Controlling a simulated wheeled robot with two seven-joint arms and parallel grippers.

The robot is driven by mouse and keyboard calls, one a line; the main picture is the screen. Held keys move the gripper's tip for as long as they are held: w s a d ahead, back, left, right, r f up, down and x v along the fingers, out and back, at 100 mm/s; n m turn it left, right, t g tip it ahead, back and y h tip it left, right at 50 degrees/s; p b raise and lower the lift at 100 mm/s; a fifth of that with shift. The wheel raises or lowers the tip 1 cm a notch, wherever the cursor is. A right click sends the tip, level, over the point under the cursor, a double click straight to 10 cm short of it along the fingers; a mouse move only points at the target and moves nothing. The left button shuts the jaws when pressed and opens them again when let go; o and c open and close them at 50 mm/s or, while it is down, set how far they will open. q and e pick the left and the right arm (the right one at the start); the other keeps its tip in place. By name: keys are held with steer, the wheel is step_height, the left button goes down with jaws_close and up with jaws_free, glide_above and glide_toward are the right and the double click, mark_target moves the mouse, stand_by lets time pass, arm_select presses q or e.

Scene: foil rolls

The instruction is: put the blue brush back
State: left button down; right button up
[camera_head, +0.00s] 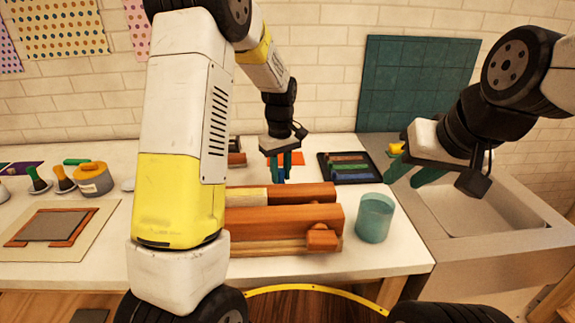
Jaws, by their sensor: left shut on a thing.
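My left gripper (281,167) is over the table behind the wooden blocks, fingers pointing down. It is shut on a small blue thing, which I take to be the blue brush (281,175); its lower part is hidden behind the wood. A dark tray (375,160) with green, reddish and blue bars lies to the right of this gripper. Brush-like things with a green handle (36,176) and an orange handle (63,176) stand at the far left. My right gripper (413,173) is open and empty, in the air near the sink's left edge.
Large reddish wooden blocks (285,222) lie at the table's front middle. A teal cup (375,218) stands to their right. A yellow-and-grey pot (93,180) and a framed board (50,228) are at left. A sink (500,212) is at right. My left arm hides part of the table.

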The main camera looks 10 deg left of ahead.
arm_select(q)
steer(key=shift+f, duration=0.55)
stand_by(0.4)
steer(key=c, duration=0.6)
jaws_free()
steer(key=shift+r, duration=0.15)
stand_by(0.3)
steer(key=shift+r, duration=4.35)
